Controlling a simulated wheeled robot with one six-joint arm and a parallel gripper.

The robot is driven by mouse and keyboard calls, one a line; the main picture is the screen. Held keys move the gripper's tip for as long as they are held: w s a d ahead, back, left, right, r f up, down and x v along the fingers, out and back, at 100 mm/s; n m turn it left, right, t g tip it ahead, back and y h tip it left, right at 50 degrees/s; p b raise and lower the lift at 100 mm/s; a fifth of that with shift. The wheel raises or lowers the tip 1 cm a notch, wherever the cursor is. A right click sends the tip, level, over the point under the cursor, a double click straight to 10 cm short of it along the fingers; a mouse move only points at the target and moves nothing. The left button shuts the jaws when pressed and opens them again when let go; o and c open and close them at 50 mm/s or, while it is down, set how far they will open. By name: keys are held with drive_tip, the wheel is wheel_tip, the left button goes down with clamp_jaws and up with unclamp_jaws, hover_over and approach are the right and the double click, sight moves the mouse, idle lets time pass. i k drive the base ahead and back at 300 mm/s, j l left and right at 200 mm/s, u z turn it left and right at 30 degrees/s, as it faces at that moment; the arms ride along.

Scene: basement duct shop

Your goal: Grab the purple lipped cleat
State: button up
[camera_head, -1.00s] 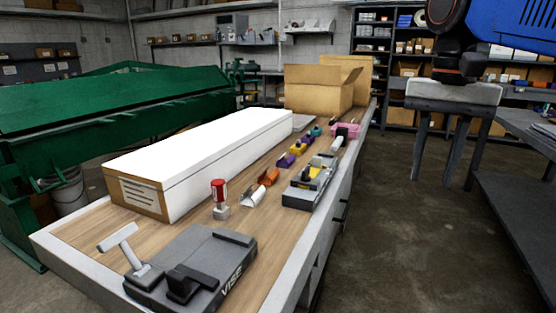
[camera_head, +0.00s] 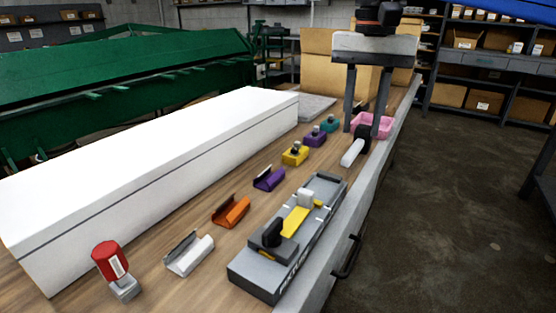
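The purple lipped cleat (camera_head: 269,178) is a small open channel piece lying on the wooden bench top. It sits in a row between an orange cleat (camera_head: 231,210) and a yellow block with a knob (camera_head: 295,155). A purple block with a knob (camera_head: 315,138) stands farther back in the row. My gripper (camera_head: 366,122) points down with its two dark fingers wide apart and nothing visible between them. It appears above or in front of the pink bin, to the right of and apart from the purple cleat.
A grey fixture (camera_head: 290,240) with a yellow strip lies right of the cleats. A long white box (camera_head: 150,165) runs along their left. A silver cleat (camera_head: 189,253), a red-topped stamp (camera_head: 113,268), a teal knobbed block (camera_head: 330,123) and a pink bin (camera_head: 383,128) are also on the bench.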

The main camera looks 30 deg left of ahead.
sight(259, 183)
drive_tip(key=i+z, duration=0.1)
drive_tip(key=i, duration=0.5)
drive_tip(key=i+j+z, duration=0.15)
drive_tip(key=i, duration=0.4)
drive_tip(key=i+z, duration=0.1)
drive_tip(key=i, duration=0.5)
drive_tip(key=i+j+z, duration=0.1)
drive_tip(key=i+j, duration=0.15)
drive_tip(key=i, duration=0.3)
drive_tip(key=i+u, duration=0.15)
drive_tip(key=u, duration=0.25)
drive_tip(key=i+l+u, duration=0.1)
drive_tip(key=u, duration=0.75)
drive_tip(key=l+u, duration=0.15)
drive_tip(key=u, duration=0.3)
drive_tip(key=l+u, duration=0.1)
drive_tip(key=u, duration=0.35)
drive_tip(key=l+u, duration=0.15)
drive_tip(key=u, duration=0.25)
drive_tip(key=l+u, duration=0.1)
drive_tip(key=u, duration=0.35)
